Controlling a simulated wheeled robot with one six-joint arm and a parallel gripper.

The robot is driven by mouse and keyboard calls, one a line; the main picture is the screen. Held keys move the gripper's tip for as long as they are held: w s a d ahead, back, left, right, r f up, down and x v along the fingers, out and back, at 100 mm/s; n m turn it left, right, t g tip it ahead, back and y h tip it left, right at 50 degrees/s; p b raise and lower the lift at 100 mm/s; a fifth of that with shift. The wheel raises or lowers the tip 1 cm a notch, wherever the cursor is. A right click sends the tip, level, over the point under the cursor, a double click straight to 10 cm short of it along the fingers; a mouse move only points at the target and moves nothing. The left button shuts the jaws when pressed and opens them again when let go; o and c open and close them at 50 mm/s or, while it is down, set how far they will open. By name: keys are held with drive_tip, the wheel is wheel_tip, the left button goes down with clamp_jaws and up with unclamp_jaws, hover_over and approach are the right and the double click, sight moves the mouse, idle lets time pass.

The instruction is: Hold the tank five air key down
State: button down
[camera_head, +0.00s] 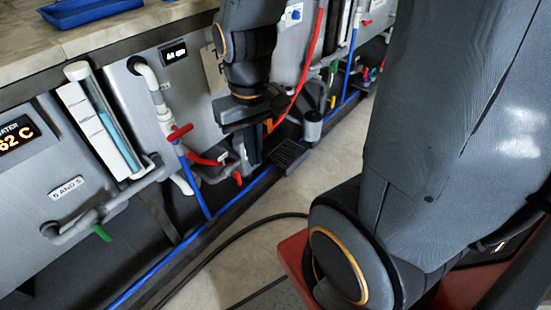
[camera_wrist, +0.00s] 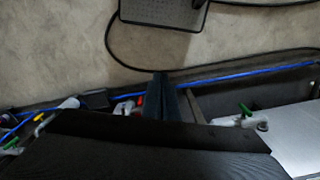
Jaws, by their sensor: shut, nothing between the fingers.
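My gripper (camera_head: 251,152) points down beside the tank fronts, low near the floor channel. In the wrist view its dark fingers (camera_wrist: 166,92) are together with nothing between them. Just below the fingers in the head view is a small red-handled fitting (camera_head: 237,178) at the foot of a tank. I cannot make out an air key or a tank five mark near the fingers; my arm and gripper hide part of the tank front there. A label on the nearer tank (camera_head: 67,188) seems to end in "AND 5".
A red valve handle (camera_head: 179,132) sits on a white pipe, and a sight tube (camera_head: 118,124) stands left of it. A blue pipe (camera_head: 157,268) runs along the floor channel. Clear floor (camera_head: 262,238) with a black cable lies to the right. A floor plate (camera_wrist: 160,12) shows in the wrist view.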

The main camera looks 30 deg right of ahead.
drive_tip(key=shift+w+d, duration=0.1)
drive_tip(key=shift+w, duration=0.2)
drive_tip(key=w+d+f+n+t+b, duration=0.1)
drive_tip(key=w+d+f+n+b, duration=0.1)
drive_tip(key=w+d+f+b, duration=0.6)
drive_tip(key=w+d+f+n+t+h+b, duration=0.1)
drive_tip(key=w+d+f+n+t+b, duration=0.15)
drive_tip(key=w+f+b, duration=0.65)
drive_tip(key=w+d+f+n+t+b, duration=0.15)
drive_tip(key=w+d+f+b, duration=0.35)
drive_tip(key=w+f, duration=0.75)
drive_tip(key=w+d+f+n+t+b, duration=0.1)
drive_tip(key=f+b, duration=0.5)
drive_tip(key=f, duration=0.7)
drive_tip(key=w+d+f+n+t+y+b, duration=0.1)
drive_tip(key=w+d+f+n+b, duration=0.3)
drive_tip(key=f, duration=0.9)
drive_tip(key=w+d+f+n+t+y+b, duration=0.1)
drive_tip(key=w+d+f+b, duration=0.3)
drive_tip(key=f+b, duration=0.5)
wheel_tip(320, 180, down, 4)
drive_tip(key=shift+w+d+r+n+t, duration=0.1)
drive_tip(key=shift+w+d+n+t, duration=0.35)
drive_tip(key=shift+d+n, duration=0.5)
